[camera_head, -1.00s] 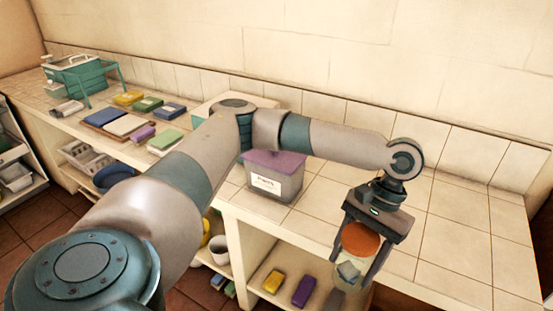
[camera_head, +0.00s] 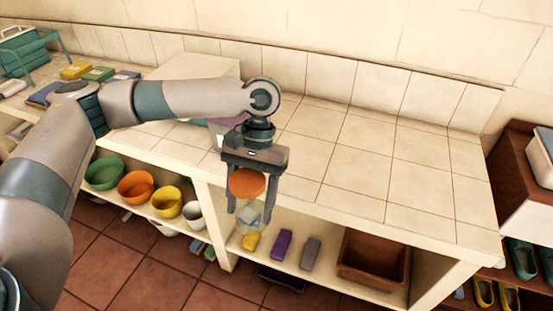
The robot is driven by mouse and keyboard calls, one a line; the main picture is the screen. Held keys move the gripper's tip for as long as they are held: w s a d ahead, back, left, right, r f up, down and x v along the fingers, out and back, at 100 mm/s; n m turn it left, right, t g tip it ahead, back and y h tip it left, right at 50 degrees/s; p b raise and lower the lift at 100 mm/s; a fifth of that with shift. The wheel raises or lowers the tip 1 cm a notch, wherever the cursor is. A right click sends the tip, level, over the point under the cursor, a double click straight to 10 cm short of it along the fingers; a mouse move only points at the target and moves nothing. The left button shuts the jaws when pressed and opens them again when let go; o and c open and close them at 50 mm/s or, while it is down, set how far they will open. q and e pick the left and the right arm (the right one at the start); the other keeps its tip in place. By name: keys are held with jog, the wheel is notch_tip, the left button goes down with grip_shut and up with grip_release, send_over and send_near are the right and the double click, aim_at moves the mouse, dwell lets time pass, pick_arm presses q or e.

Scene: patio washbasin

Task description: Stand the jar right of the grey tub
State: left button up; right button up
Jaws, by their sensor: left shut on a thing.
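The jar (camera_head: 247,184) has an orange lid and a pale, see-through body. My left gripper (camera_head: 250,208) is shut on it from above, one finger on each side, and holds it upright. In the picture it overlaps the counter's front edge and the shelf below. The grey tub (camera_head: 216,137) with a purple lid stands on the counter, mostly hidden behind my left arm and gripper. My right gripper is not in view.
The tiled counter (camera_head: 350,165) is bare to the right of the tub. Below are colored bowls (camera_head: 137,187), small blocks (camera_head: 282,244) and a brown crate (camera_head: 345,268). A shelf with shoes (camera_head: 522,258) stands at the far right.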

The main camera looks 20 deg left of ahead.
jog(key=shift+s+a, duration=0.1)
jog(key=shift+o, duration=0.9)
pick_arm(q)
jog(key=shift+w, duration=0.15)
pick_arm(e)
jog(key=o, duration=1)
pick_arm(q)
jog(key=shift+w+d+m, duration=0.15)
jog(key=shift+w+m, duration=0.1)
jog(key=shift+m, duration=0.05)
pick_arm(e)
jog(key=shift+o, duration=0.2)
pick_arm(q)
jog(key=w+d+r+m+t+y, duration=0.1)
jog(key=w+d+m+t, duration=0.3)
jog(key=w+m, duration=0.9)
jog(key=w+d+r+m+t+y, duration=0.1)
jog(key=w+d+m+t, duration=0.3)
jog(key=w+m, duration=0.9)
jog(key=shift+w+d+m+y, duration=0.15)
jog(key=shift+m+y, duration=0.25)
jog(key=shift+y, duration=0.2)
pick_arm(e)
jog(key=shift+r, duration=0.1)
